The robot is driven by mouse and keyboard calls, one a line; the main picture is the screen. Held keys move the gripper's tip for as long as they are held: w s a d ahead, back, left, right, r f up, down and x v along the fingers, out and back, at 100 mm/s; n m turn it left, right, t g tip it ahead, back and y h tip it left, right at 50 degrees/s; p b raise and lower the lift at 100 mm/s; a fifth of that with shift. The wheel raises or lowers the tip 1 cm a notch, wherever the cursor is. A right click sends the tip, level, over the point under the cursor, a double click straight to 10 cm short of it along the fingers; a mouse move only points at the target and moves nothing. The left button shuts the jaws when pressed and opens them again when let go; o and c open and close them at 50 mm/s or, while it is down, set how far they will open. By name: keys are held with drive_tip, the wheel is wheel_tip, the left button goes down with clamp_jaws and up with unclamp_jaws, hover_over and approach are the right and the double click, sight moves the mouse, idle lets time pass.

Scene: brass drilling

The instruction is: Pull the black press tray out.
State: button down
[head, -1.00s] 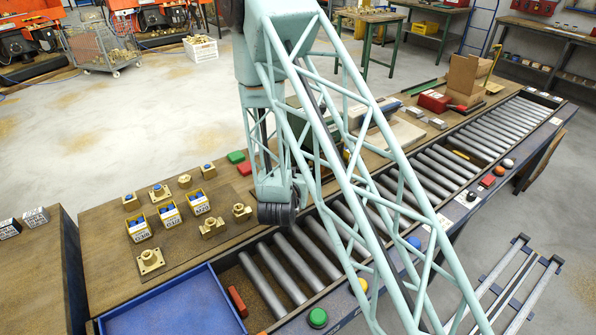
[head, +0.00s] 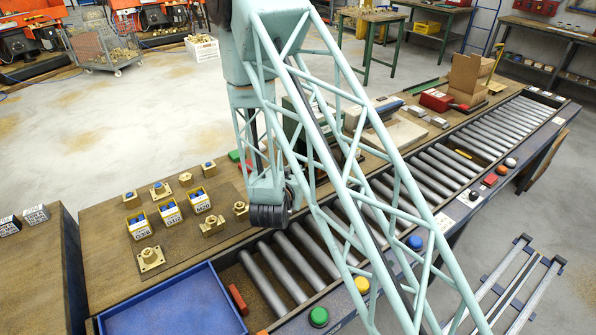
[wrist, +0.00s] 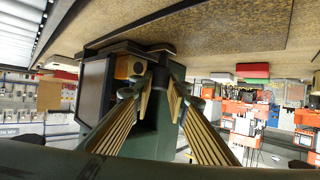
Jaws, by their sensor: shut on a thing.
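The dark green press (wrist: 140,135) fills the middle of the wrist view, which looks upside down; in the head view it shows partly behind my arm (head: 292,122). The black press tray (wrist: 122,47) appears as a dark flat edge at the press, by the speckled worktop. My gripper (wrist: 164,66) has its two ribbed brass-coloured fingers converging at a dark handle-like part of the tray and is shut on it. The exact contact is small and dark. In the head view, my arm hides the gripper and the tray.
A roller conveyor (head: 262,278) runs along the front of the bench. Several yellow bins (head: 170,213) and brass parts (head: 150,259) stand on the bench at left. A blue tray (head: 165,312) lies at the front left. Red and green blocks (wrist: 252,71) lie near the press.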

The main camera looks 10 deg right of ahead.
drive_tip(key=s+a, duration=0.1)
drive_tip(key=a, duration=0.3)
drive_tip(key=s+a+b, duration=0.1)
drive_tip(key=s+a, duration=0.1)
drive_tip(key=a, duration=0.2)
drive_tip(key=s+a+b, duration=0.1)
drive_tip(key=s+a, duration=0.1)
drive_tip(key=a, duration=0.2)
drive_tip(key=shift+a, duration=0.1)
drive_tip(key=c, duration=2.5)
unclamp_jaws()
drive_tip(key=v, duration=1.2)
drive_tip(key=shift+w+r, duration=0.1)
